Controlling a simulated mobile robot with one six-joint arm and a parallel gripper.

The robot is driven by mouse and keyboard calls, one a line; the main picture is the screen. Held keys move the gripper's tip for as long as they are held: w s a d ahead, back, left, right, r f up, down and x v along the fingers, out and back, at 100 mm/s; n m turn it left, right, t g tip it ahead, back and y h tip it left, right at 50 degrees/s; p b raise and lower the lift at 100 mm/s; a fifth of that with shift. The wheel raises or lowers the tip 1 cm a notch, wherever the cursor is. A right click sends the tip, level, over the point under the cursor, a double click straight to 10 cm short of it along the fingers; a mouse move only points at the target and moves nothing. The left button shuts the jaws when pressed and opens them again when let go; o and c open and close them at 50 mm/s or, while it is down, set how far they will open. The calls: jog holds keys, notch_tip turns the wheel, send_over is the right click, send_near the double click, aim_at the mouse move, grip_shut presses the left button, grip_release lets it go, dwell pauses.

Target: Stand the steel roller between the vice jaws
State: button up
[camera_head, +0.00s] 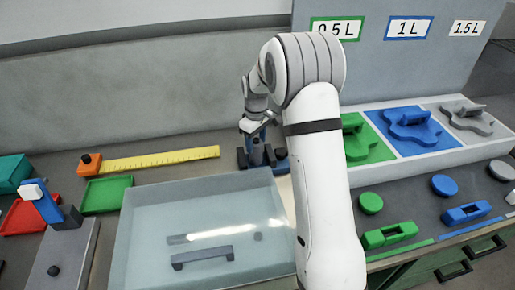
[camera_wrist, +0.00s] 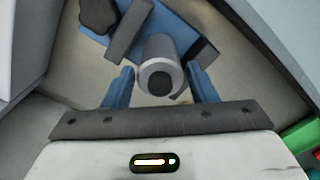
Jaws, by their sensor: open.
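The steel roller (camera_wrist: 160,50) is a grey cylinder with a dark round centre in its near end. In the wrist view it points up towards the camera, beside the dark jaws of the blue vice (camera_wrist: 178,18). Whether it stands fully between both jaws is hard to tell, as it hides part of the vice. My gripper (camera_wrist: 160,72) is open, with one blue finger on each side of the roller and a visible gap at both. In the head view my gripper (camera_head: 258,130) is just above the vice (camera_head: 278,154), behind the clear tray.
A large translucent tray (camera_head: 135,235) with a dark handle-shaped bar (camera_head: 202,257) lies in front of the vice. A yellow ruler (camera_head: 160,159) and green tray (camera_head: 105,195) are at left. A white rack (camera_head: 445,155) with coloured bays stands at right.

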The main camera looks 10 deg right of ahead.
notch_tip(320, 180, up, 8)
jog(key=shift+r+b, duration=0.25)
jog(key=shift+b, duration=0.15)
jog(key=s+r+m+t, duration=0.1)
jog(key=s+r+m, duration=0.25)
jog(key=s, duration=0.85)
jog(key=s+r+m+t, duration=0.15)
jog(key=s+r, duration=0.35)
jog(key=s, duration=0.7)
jog(key=s+f+m, duration=0.3)
jog(key=s, duration=0.6)
jog(key=shift+d+t, duration=0.35)
